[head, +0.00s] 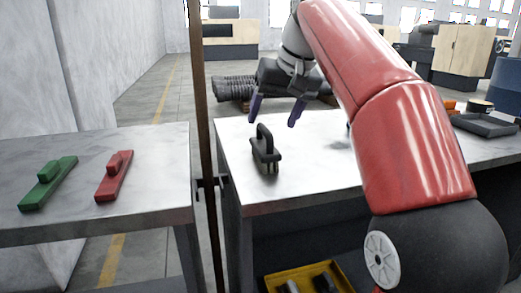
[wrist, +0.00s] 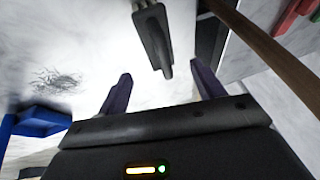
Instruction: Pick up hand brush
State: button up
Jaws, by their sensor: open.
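A black hand brush (head: 266,157) with a raised looped handle stands on the near left part of the right-hand metal table (head: 330,165). In the wrist view the brush (wrist: 153,32) lies ahead of my fingers, near the top middle, its near end pointing between them. My gripper (head: 276,109) has two purple fingers, spread apart and empty, above and just behind the brush in the head view. The fingers also show in the wrist view (wrist: 161,75), on either side of a gap in line with the brush. No contact with the brush shows.
A brown upright pole (head: 203,130) stands between the two tables. The left table (head: 80,150) holds a green block-like tool (head: 48,184) and a red one (head: 114,176). A dark tray (head: 485,124) sits at far right; a yellow bin (head: 310,275) is below.

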aim_at(264, 143)
jog(key=b+x, duration=0.2)
jog(key=x, duration=0.4)
jog(key=shift+a+f, duration=0.1)
jog(key=shift+f, duration=0.3)
jog(key=shift+r, duration=0.1)
jog(key=c, duration=1.1)
jog(key=shift+r, duration=0.1)
notch_tip(264, 143, up, 10)
jog(key=p, duration=0.5)
